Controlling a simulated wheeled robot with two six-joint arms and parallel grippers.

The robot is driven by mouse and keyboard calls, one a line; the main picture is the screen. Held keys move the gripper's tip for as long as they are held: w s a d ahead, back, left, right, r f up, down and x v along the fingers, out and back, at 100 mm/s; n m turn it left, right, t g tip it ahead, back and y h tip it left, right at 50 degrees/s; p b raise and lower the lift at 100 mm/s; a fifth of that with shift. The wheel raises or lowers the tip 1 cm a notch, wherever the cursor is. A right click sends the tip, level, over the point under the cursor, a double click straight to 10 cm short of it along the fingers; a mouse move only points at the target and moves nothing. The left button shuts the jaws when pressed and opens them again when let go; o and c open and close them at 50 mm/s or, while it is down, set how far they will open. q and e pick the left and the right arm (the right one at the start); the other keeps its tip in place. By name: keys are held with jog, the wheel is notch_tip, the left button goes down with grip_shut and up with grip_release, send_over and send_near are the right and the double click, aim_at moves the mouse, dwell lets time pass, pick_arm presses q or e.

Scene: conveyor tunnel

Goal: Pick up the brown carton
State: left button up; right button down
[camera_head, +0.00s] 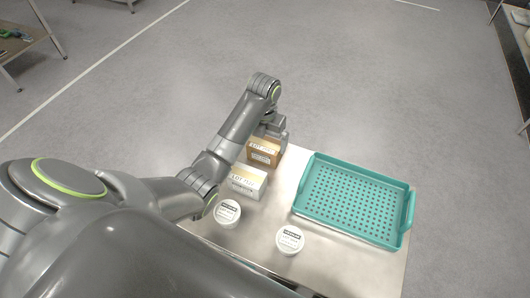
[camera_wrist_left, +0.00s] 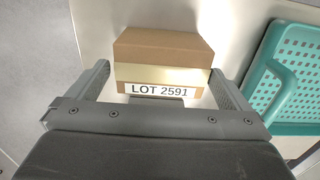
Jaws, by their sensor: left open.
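The brown carton (camera_head: 264,152) stands on the metal table near its far left edge. In the left wrist view the carton (camera_wrist_left: 163,47) has a pale tape band and a white label reading "LOT 2591". My left gripper (camera_head: 273,127) is at the carton in the head view. In the left wrist view its fingers are spread wide, one on each side of the carton's near part. The right finger looks very close to the carton and a gap shows at the left one; I cannot tell whether either touches. My right gripper is not in view.
A white carton (camera_head: 245,182) stands just nearer than the brown one, under my left arm. Two round white tubs (camera_head: 228,213) (camera_head: 290,240) are at the table's front. A teal perforated tray (camera_head: 313,160) fills the right side. Bare metal table (camera_head: 345,268) shows at front right.

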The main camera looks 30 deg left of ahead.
aim_at(265, 143)
pick_arm(q)
notch_tip(265, 143, down, 3)
jog(key=shift+d+f+p, duration=0.15)
jog(key=shift+f+p, duration=0.05)
jog(key=shift+p, duration=0.3)
jog(key=shift+f, duration=0.5)
jog(key=c, duration=0.8)
jog(key=shift+c, duration=0.2)
jog(key=shift+w+r, duration=0.1)
jog(key=shift+r, duration=0.05)
notch_tip(265, 143, up, 4)
jog(key=shift+f+b, duration=0.1)
jog(key=shift+b, duration=0.3)
notch_tip(265, 143, up, 5)
jog(key=shift+r+p, duration=0.1)
jog(key=shift+p, duration=0.9)
jog(key=shift+r+p, duration=0.45)
jog(key=shift+f, duration=0.1)
